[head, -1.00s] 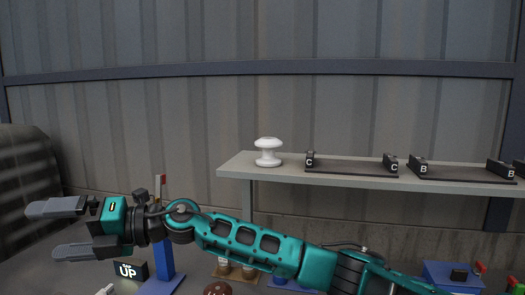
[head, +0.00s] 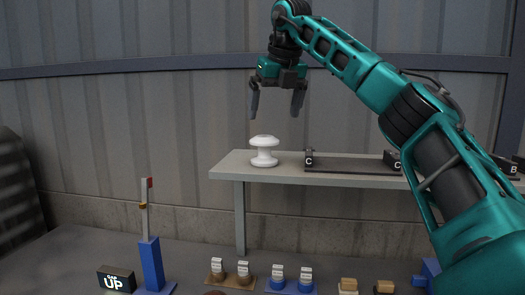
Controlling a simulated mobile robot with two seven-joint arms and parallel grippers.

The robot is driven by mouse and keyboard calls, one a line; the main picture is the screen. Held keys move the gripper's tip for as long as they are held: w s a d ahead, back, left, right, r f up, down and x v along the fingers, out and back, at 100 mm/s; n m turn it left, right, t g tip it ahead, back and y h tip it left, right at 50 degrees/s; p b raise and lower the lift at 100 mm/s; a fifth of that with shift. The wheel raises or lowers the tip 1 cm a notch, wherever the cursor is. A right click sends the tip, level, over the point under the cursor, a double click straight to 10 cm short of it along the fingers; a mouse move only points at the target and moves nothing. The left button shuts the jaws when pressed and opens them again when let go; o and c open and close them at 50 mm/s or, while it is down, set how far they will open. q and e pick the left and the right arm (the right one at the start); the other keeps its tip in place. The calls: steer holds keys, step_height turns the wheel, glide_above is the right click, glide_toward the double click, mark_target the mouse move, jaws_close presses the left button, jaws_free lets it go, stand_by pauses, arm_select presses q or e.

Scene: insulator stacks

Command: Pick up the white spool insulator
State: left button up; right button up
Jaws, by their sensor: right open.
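The white spool insulator (head: 264,151) stands upright near the left end of the grey shelf (head: 225,168). My right gripper (head: 274,114) hangs above it, fingers pointing down and spread apart. The gripper is open and empty, with a gap between its fingertips and the top of the spool. My left gripper does not show.
A dark rack marked C (head: 345,165) lies on the shelf to the right of the spool. Below stand a blue post (head: 152,265), a sign reading UP (head: 116,279) and several small labelled pieces on brown and blue bases (head: 290,287). The shelf's left end is clear.

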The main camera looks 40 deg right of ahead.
mark_target(264, 149)
steer(key=x, duration=0.6)
steer(key=shift+f, duration=0.1)
steer(key=shift+a+x, duration=0.15)
steer(key=shift+x, duration=1.3)
steer(key=shift+a+x, duration=0.15)
steer(key=shift+x, duration=1.3)
steer(key=shift+w, duration=0.15)
steer(key=shift+c, duration=0.4)
steer(key=c, duration=1)
steer(key=shift+c, duration=0.6)
